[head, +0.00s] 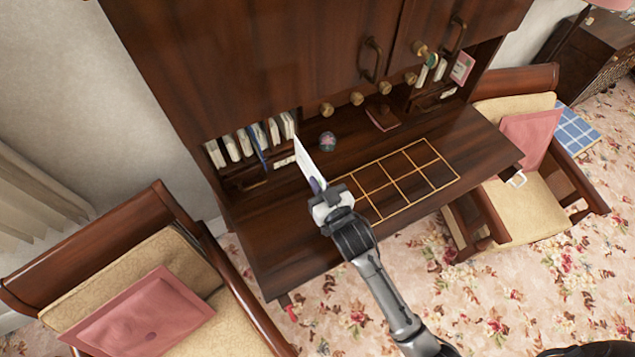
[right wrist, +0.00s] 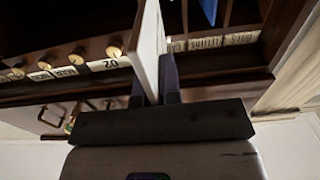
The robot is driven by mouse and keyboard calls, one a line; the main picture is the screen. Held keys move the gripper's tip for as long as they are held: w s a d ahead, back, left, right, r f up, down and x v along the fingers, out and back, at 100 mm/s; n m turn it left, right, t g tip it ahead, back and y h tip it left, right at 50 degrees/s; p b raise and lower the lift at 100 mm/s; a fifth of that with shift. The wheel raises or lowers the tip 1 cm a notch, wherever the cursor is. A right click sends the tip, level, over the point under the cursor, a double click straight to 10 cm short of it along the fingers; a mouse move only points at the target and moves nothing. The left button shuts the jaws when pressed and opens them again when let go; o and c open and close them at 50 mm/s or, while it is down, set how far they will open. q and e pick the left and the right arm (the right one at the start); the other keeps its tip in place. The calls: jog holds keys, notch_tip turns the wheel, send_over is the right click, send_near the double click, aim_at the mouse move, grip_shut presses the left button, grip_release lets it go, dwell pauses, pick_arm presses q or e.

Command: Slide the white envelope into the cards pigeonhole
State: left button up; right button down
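My right gripper (head: 320,190) is shut on the white envelope (head: 305,160), which stands on edge and points up toward the left pigeonholes. In the right wrist view the envelope (right wrist: 149,50) shows as a thin white panel between the two fingers (right wrist: 154,92). The left pigeonholes (head: 250,172) hold several upright white envelopes and one blue item (head: 259,154). Their small labels (right wrist: 212,42) appear upside down in the right wrist view, and I cannot read for sure which is cards. The held envelope appears apart from the slots. My left gripper is not in view.
The desk top (head: 280,235) carries a gold-lined grid (head: 410,180) and a small round dark object (head: 327,142). Brass knobs (head: 357,98) line the cabinet's lower edge. Cushioned chairs stand left (head: 150,300) and right (head: 530,215). The desk's front left is clear.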

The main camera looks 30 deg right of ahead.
aim_at(296, 151)
jog(key=shift+r+p, duration=0.1)
jog(key=shift+p, duration=0.3)
jog(key=shift+w+f, duration=0.2)
jog(key=shift+w+a+f+b, duration=0.15)
jog(key=shift+w+b, duration=0.35)
jog(key=shift+w, duration=0.9)
jog(key=shift+w+a+b, duration=0.1)
jog(key=shift+w+b, duration=0.55)
jog(key=shift+w, duration=1.85)
jog(key=shift+w+f+b, duration=0.15)
jog(key=shift+w+b, duration=0.6)
jog(key=shift+w, duration=1.2)
jog(key=w+b, duration=0.2)
jog(key=w, duration=0.3)
jog(key=shift+w+a+b, duration=0.1)
jog(key=shift+w+b, duration=0.15)
jog(key=shift+b, duration=0.1)
jog(key=shift+w, duration=0.15)
